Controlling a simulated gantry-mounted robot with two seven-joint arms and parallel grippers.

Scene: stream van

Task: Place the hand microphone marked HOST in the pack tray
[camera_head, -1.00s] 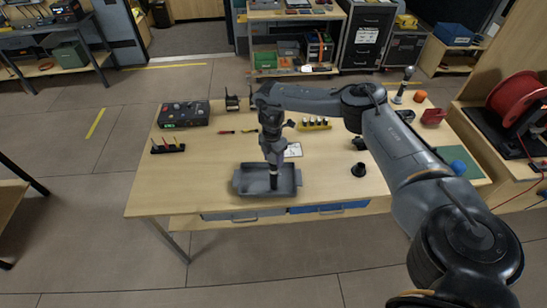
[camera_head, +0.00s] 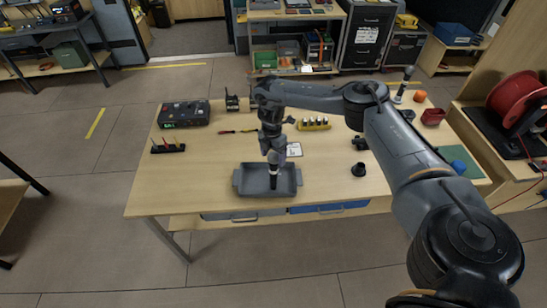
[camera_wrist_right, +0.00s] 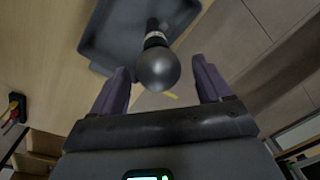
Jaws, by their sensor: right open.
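The pack tray (camera_head: 240,182) is a grey, shallow tray at the front of the wooden table; part of it shows in the right wrist view (camera_wrist_right: 100,45). A hand microphone with a dark handle (camera_head: 273,183) and a grey ball head (camera_wrist_right: 158,69) is at the tray, its handle end towards the tray floor and its head towards my gripper. A pale band is on its handle; its lettering is not legible. My right gripper (camera_head: 275,160) is just above the tray. Its two fingers (camera_wrist_right: 160,75) are apart, with the microphone head between them and gaps on both sides. My left gripper is out of view.
A black box with knobs (camera_head: 183,113) and a small rack (camera_head: 168,148) are at the table's left. A black cone-like piece (camera_head: 358,169) stands right of the tray. Another ball-headed microphone (camera_head: 405,80) stands at the back right. The table's front left is clear.

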